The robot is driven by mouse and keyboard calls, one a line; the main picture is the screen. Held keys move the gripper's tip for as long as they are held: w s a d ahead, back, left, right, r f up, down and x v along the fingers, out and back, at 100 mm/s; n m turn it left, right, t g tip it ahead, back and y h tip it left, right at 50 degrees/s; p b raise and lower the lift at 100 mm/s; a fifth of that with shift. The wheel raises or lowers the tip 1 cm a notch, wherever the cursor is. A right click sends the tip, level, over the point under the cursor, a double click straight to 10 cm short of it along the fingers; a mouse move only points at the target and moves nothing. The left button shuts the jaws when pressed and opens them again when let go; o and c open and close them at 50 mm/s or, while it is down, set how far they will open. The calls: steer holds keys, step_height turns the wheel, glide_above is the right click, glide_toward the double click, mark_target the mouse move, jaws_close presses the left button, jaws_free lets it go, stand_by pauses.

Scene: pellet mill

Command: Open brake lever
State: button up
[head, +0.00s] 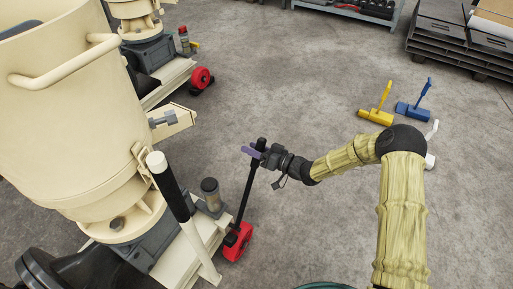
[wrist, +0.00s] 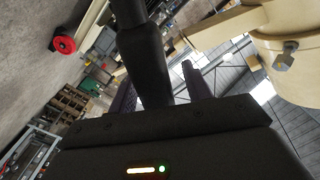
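A black lever (head: 247,195) with a thicker grip rises from a red round hub (head: 238,241) at the foot of the near cream machine, leaning slightly right. I take it as the brake lever. My gripper (head: 256,151) is at the lever's upper end, reaching in from the right. In the wrist view the lever (wrist: 152,62) passes between my two purple fingers (wrist: 158,90), one on each side. A narrow gap shows beside the right finger, so the fingers look open around the lever. The left finger's contact is hard to see.
A black-and-cream handle (head: 170,187) stands left of the lever, beside a small grey cylinder (head: 210,194). The cream machine (head: 70,110) fills the left. A second red hub (head: 201,78) is behind. Yellow (head: 377,115) and blue (head: 412,110) tools lie right; the middle floor is clear.

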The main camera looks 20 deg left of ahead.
steer(key=s+d+p, duration=0.1)
steer(key=d+p, duration=0.4)
steer(key=d, duration=1.2)
steer(key=shift+d, duration=0.35)
steer(key=shift+s+a, duration=0.15)
steer(key=shift+a, duration=0.1)
